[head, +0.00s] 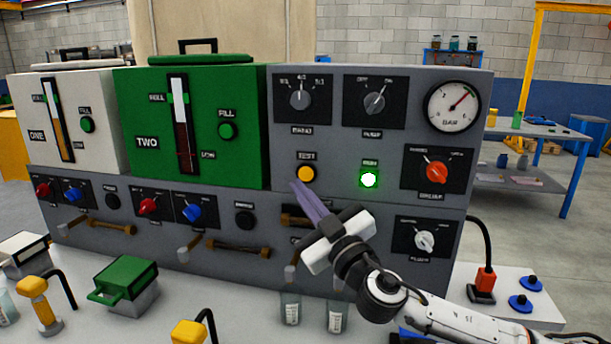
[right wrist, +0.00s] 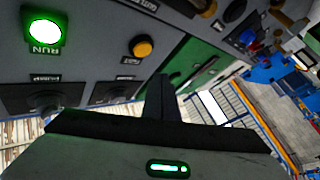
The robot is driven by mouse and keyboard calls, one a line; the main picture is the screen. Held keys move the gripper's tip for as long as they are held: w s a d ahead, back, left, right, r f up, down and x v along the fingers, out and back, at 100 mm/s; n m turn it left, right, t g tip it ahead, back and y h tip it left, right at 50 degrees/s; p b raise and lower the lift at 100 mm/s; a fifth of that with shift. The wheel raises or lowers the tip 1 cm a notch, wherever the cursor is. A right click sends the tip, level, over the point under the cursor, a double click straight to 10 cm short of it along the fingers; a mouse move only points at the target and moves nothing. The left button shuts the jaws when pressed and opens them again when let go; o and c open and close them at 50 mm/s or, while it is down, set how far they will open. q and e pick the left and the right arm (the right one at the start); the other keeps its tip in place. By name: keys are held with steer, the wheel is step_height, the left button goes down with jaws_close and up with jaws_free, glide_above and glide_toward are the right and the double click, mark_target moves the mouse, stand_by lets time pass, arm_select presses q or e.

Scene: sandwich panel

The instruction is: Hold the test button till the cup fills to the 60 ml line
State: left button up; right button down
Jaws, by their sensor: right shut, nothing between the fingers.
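The yellow TEST button (head: 306,174) is on the grey panel, under its TEST label. It also shows in the right wrist view (right wrist: 142,46). My right gripper (head: 296,187) is shut and empty, its fingertips close to the button's lower left in the head view. In the right wrist view a gap shows between the fingertips (right wrist: 157,80) and the button. Two clear cups with printed marks, one left (head: 290,308) and one right (head: 337,317), stand below the panel. Their liquid level is too small to tell. My left gripper is out of view.
The green RUN lamp (head: 369,180) is lit. A red knob (head: 437,172) and a gauge (head: 452,106) are at the panel's right. Tank TWO (head: 255,120) stands left of them. A green-lidded box (head: 125,278) and yellow-topped items (head: 34,288) stand on the front bench.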

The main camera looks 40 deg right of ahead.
mark_target(306, 174)
steer(key=shift+w+d+b, duration=0.45)
steer(key=shift+w+d, duration=0.65)
steer(key=shift+d, duration=0.15)
stand_by(1.2)
steer(key=shift+w+d, duration=0.3)
steer(key=shift+d, duration=0.05)
steer(key=shift+w+d+b, duration=0.25)
steer(key=shift+d+b, duration=0.1)
stand_by(4.8)
